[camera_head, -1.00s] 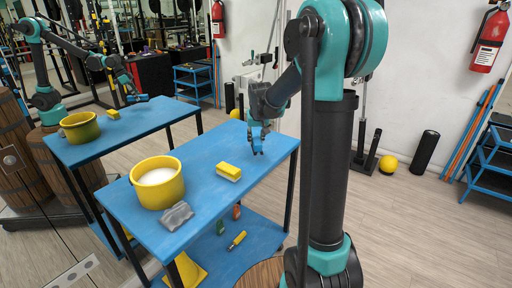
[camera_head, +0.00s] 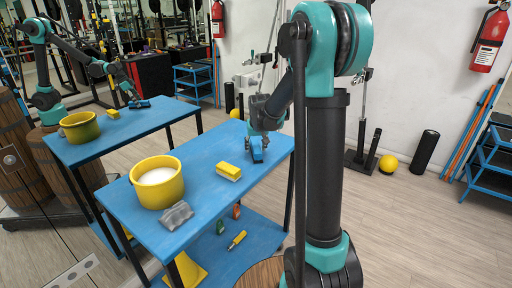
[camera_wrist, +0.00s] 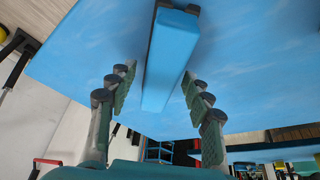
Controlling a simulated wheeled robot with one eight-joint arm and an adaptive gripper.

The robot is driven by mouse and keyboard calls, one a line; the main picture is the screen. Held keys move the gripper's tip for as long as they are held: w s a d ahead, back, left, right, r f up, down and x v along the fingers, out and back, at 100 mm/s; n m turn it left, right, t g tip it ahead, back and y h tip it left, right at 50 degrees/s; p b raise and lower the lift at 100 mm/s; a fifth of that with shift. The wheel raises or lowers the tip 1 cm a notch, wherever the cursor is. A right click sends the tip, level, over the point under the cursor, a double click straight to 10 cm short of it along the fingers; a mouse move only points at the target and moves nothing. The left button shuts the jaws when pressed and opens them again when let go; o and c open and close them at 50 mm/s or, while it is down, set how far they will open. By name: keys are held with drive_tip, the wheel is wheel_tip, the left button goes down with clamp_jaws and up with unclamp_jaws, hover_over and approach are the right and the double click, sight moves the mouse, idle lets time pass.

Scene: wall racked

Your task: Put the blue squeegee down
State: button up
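The blue squeegee (camera_head: 258,155) is at the right end of the blue table top (camera_head: 212,152), below my gripper (camera_head: 262,142). In the wrist view the squeegee (camera_wrist: 172,55) is a long blue bar with a dark edge at its far end. It appears to lie on the table. My gripper (camera_wrist: 158,92) is open, with one finger on each side of the squeegee and a visible gap on both sides. Whether its underside is fully in contact with the table is hidden.
On the table are a yellow pot (camera_head: 157,182) with white contents, a yellow sponge-like block (camera_head: 229,171) and a grey block (camera_head: 177,215). Small items lie on the lower shelf (camera_head: 245,253). A mirror at left reflects the table and arm. The table's middle is partly clear.

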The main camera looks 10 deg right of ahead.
drive_tip(key=v, duration=1.2)
drive_tip(key=s+d+f, duration=0.1)
drive_tip(key=s+f, duration=0.4)
drive_tip(key=s, duration=0.4)
drive_tip(key=s+d+f, duration=0.1)
drive_tip(key=s+f, duration=0.5)
drive_tip(key=s, duration=0.4)
drive_tip(key=s+d+f, duration=0.2)
drive_tip(key=s+f, duration=0.3)
drive_tip(key=s, duration=0.4)
drive_tip(key=shift+s+f, duration=0.2)
drive_tip(key=shift+f, duration=0.1)
drive_tip(key=shift+o, duration=0.5)
